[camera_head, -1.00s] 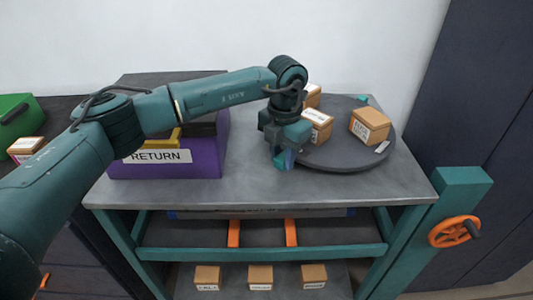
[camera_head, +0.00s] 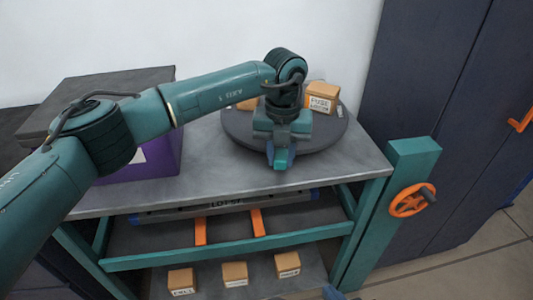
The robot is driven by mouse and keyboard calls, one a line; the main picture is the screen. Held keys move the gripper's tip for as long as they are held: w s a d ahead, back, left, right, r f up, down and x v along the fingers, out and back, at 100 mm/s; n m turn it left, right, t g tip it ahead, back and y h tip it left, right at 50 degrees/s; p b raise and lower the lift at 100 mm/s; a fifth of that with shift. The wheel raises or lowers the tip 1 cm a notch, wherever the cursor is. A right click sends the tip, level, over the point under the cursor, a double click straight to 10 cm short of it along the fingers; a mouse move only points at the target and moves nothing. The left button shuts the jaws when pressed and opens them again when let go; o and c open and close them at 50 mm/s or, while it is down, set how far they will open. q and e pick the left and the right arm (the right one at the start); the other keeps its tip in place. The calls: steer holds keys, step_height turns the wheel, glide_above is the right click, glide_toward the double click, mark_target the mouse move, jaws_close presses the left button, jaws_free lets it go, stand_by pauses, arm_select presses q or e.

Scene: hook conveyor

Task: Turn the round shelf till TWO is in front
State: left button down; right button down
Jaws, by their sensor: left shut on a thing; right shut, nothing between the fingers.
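The round shelf (camera_head: 237,130) is a dark grey disc on the grey table. A cardboard box (camera_head: 321,96) with a white label stands at its back right. Part of another box (camera_head: 248,104) shows at the back left, behind my arm. The label writing is too small to read surely. A small white plate (camera_head: 340,111) sits at the right rim. My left gripper (camera_head: 282,161) is at the front rim, shut on a teal-blue piece there, mostly hidden by the fingers. Only the tip of my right gripper (camera_head: 333,292) shows at the bottom edge, shut and empty.
A purple bin (camera_head: 160,158) stands left on the table, partly behind my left arm. An orange handwheel (camera_head: 408,201) is on the teal post at right. Several small boxes (camera_head: 235,273) stand on the lower shelf. A dark cabinet (camera_head: 440,90) is at right.

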arm_select(q)
steer(key=d+n, duration=0.1)
steer(key=d, duration=0.1)
steer(key=shift+d, duration=0.35)
steer(key=shift+w+d+r+n+b, duration=0.15)
steer(key=shift+d+n+b, duration=0.1)
steer(key=shift+d+n, duration=0.35)
steer(key=shift+w+d+n+b, duration=0.2)
steer(key=shift+d+n, duration=0.2)
steer(key=shift+d, duration=0.45)
steer(key=c, duration=1.1)
jaws_free()
steer(key=shift+s, duration=0.1)
step_height(320, 180, up, 13)
